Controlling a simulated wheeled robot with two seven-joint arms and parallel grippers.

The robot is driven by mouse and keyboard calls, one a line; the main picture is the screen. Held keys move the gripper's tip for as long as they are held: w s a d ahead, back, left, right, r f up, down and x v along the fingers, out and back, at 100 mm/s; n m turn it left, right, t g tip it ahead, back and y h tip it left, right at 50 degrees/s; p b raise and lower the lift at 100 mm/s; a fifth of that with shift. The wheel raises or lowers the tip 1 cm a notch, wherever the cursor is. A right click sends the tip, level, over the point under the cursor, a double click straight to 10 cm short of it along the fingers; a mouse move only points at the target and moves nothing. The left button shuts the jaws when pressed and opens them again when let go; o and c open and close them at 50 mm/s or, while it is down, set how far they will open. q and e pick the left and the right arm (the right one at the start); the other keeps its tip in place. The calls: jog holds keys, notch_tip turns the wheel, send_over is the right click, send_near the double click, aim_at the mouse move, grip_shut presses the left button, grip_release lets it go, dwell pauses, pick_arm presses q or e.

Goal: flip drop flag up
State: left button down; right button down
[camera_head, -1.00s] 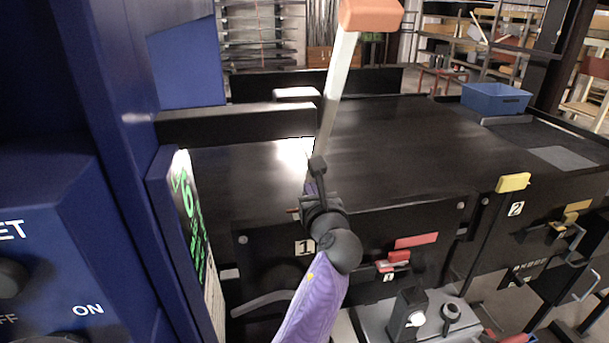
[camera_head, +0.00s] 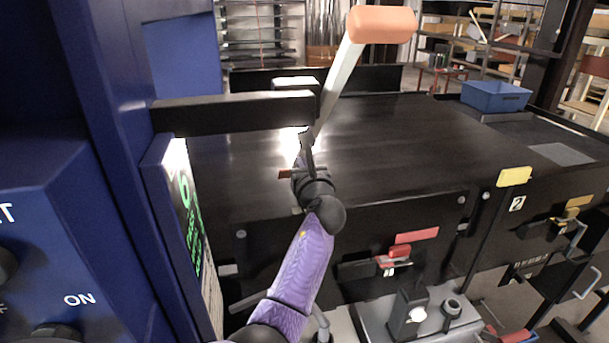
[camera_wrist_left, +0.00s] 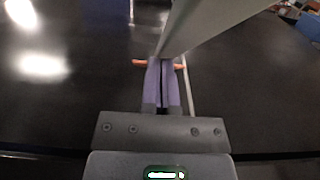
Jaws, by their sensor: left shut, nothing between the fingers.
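A pale grey bar (camera_head: 341,75) with an orange end (camera_head: 382,24) slants up to the right above the black conveyor. It looks like the drop flag, though I cannot be sure. My left gripper (camera_head: 306,140) is near the bar's lower end, over the conveyor. In the left wrist view the bar (camera_wrist_left: 215,22) passes close in front of the left fingertips (camera_wrist_left: 165,65). The fingers are together and hold nothing. An orange-brown rod shows on both sides of them. Whether the gripper touches the bar is unclear. My right gripper is out of view.
A blue cabinet (camera_head: 110,120) with a green-lit screen (camera_head: 187,215) stands close on the left. A dark crossbar (camera_head: 235,110) juts out beside the bar. Red (camera_head: 415,237) and yellow (camera_head: 514,176) tabs sit along the conveyor front. A blue bin (camera_head: 495,96) is far right.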

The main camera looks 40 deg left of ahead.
pick_arm(q)
jog(key=w+a+r+y+b, duration=0.1)
jog(key=b, duration=0.2)
jog(key=w+a+r+t+y+b, duration=0.1)
jog(key=a+b, duration=0.1)
jog(key=b, duration=0.2)
jog(key=shift+w+a+r+t+y, duration=0.1)
jog(key=shift+w+r+t+y, duration=0.1)
jog(key=shift+r+t+y, duration=0.1)
jog(key=r+b, duration=0.1)
jog(key=b, duration=0.1)
jog(key=w+a+r+t+y+b, duration=0.1)
jog(key=r+b, duration=0.1)
jog(key=b, duration=0.1)
jog(key=w+a+r+y+b, duration=0.1)
jog(key=r+b, duration=0.1)
jog(key=shift+a+r+t+b, duration=0.2)
jog(key=shift+t+b, duration=0.1)
jog(key=shift+t, duration=0.1)
jog(key=shift+w+a+r+t+y+b, duration=0.1)
jog(key=shift+r+t+y+b, duration=0.15)
jog(key=shift+r+b, duration=0.3)
jog(key=shift+w+a+r+t+y+b, duration=0.15)
jog(key=shift+r+t+b, duration=0.15)
jog(key=shift+r, duration=0.3)
jog(key=shift+d, duration=0.1)
jog(key=shift+f, duration=0.1)
